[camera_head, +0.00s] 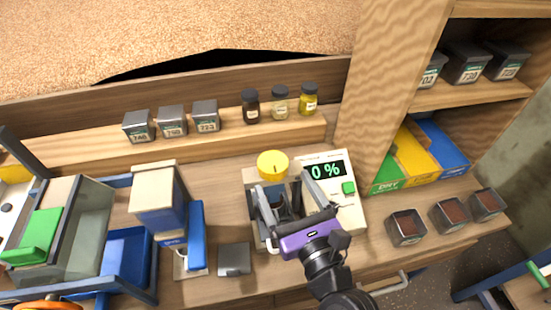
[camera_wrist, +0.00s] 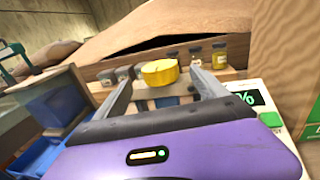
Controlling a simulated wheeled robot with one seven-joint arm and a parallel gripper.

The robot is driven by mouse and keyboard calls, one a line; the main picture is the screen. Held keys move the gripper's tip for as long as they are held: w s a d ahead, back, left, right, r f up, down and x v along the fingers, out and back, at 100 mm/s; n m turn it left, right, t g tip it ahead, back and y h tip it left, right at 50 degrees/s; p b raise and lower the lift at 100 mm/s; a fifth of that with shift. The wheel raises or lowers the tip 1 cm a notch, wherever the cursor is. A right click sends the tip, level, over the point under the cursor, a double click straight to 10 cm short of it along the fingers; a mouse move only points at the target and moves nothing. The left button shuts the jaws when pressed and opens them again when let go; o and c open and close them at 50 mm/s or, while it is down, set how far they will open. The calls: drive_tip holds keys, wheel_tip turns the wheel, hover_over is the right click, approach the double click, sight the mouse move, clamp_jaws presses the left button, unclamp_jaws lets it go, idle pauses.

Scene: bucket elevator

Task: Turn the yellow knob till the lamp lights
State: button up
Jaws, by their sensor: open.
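The round yellow knob (camera_head: 272,164) sits on top at the back of a beige device in the middle of the bench. It also shows in the wrist view (camera_wrist: 160,72), ahead of and between my fingers. My purple gripper (camera_head: 286,188) is open and empty, just in front of the knob, and I see no contact. The device's display (camera_head: 325,170) reads 0 % in green. A green square (camera_head: 348,188) lies below the display; I cannot tell whether it is a button or the lamp.
Several small labelled tins (camera_head: 172,121) and three jars (camera_head: 279,104) stand on the ledge behind. Blue machinery with a bin (camera_head: 158,200) is at left. A wooden post (camera_head: 385,90) rises at right, with open tins of brown material (camera_head: 405,227) beyond.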

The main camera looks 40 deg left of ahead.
sight(267, 153)
drive_tip(key=shift+x, duration=3.85)
drive_tip(key=c, duration=1.4)
drive_tip(key=shift+o, duration=0.2)
